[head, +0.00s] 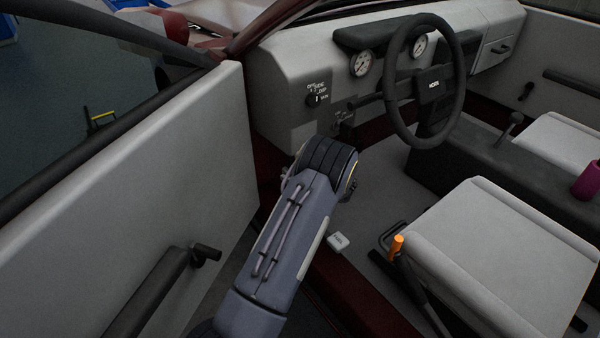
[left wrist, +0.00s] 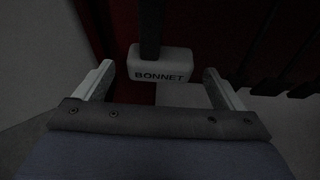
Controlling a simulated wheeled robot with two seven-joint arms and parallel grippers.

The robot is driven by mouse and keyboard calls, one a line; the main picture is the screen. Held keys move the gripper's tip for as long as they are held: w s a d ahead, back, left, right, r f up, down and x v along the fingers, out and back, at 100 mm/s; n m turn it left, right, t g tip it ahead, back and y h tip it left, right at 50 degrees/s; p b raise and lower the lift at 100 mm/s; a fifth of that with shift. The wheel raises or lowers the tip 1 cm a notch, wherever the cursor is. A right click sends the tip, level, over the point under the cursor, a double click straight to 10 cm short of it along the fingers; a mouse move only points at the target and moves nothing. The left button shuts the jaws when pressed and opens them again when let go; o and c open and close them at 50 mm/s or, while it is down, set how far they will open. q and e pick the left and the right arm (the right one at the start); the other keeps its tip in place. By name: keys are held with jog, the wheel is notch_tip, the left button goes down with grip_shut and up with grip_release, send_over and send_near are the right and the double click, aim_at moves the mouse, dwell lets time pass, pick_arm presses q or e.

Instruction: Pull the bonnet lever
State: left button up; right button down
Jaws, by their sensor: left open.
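The bonnet lever (left wrist: 160,56) is a pale block marked "BONNET" on a dark stem, in the upper middle of the left wrist view. My left gripper (left wrist: 159,86) is open, with one finger on each side of the lever. A gap shows between each finger and the block, so neither seems to touch it. How deep the block sits between the fingertips is hard to tell. My right gripper is not in view.
The open door panel (head: 180,165) stands left of my arm, with a dark handle (head: 205,252). The steering wheel (head: 402,85) and dashboard are ahead. The seat (head: 505,255), with an orange-tipped lever (head: 397,245), is right.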

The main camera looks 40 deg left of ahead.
pick_arm(q)
jog(key=p+v, duration=0.1)
jog(key=v, duration=0.6)
jog(key=shift+d+r, duration=0.15)
jog(key=shift+d, duration=0.2)
jog(key=shift+s, duration=0.25)
